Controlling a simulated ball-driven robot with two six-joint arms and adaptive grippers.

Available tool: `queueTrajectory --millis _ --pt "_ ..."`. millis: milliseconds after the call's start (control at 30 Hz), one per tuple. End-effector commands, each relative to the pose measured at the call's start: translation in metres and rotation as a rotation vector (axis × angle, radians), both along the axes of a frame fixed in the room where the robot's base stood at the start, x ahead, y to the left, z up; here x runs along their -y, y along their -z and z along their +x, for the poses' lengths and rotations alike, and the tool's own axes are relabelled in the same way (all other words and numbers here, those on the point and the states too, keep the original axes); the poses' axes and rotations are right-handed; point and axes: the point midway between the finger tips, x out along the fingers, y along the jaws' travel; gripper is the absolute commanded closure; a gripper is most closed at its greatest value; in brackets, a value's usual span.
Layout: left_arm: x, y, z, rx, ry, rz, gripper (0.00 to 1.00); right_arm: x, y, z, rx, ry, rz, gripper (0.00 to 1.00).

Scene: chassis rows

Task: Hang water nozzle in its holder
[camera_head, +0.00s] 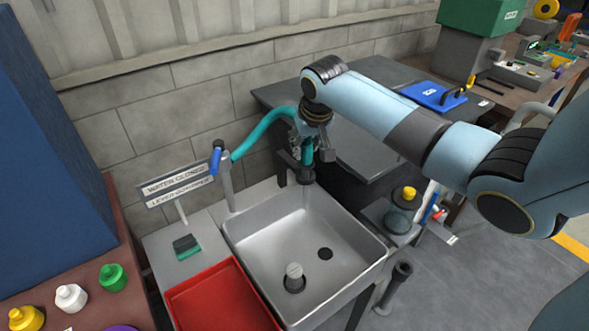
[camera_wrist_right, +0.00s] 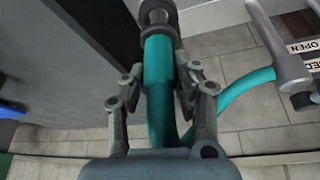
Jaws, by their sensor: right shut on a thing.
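The water nozzle (camera_wrist_right: 158,62) has a teal grip and a dark head. In the right wrist view it lies between the two fingers of my right gripper (camera_wrist_right: 166,88), which is shut on it. In the head view the nozzle's dark head (camera_head: 307,174) points down over the back of the sink, below my right gripper (camera_head: 309,146). The teal hose (camera_head: 262,135) arches from the nozzle left to the grey standpipe (camera_head: 227,188) with a blue lever (camera_head: 216,158). I cannot clearly make out the holder. My left gripper is not in view.
The steel sink (camera_head: 252,232) has a round piece and a dark hole inside. A red tray (camera_head: 210,300), a green sponge (camera_head: 186,246) and a "WATER CLOSED" sign (camera_head: 175,185) stand left of it. A dark table (camera_head: 365,150) is behind right. A yellow-topped jar (camera_head: 398,222) stands right.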

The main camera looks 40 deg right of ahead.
Motion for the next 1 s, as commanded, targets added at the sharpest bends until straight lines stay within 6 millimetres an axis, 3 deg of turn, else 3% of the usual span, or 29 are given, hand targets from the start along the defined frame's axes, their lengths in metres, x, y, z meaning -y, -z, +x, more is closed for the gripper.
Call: queueTrajectory --millis 967,1000 --pt "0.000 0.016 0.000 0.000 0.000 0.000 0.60 0.000 0.030 0.000 0.000 0.000 0.000 1.00" --pt "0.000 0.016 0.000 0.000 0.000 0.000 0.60 0.000 0.030 0.000 0.000 0.000 0.000 0.70"
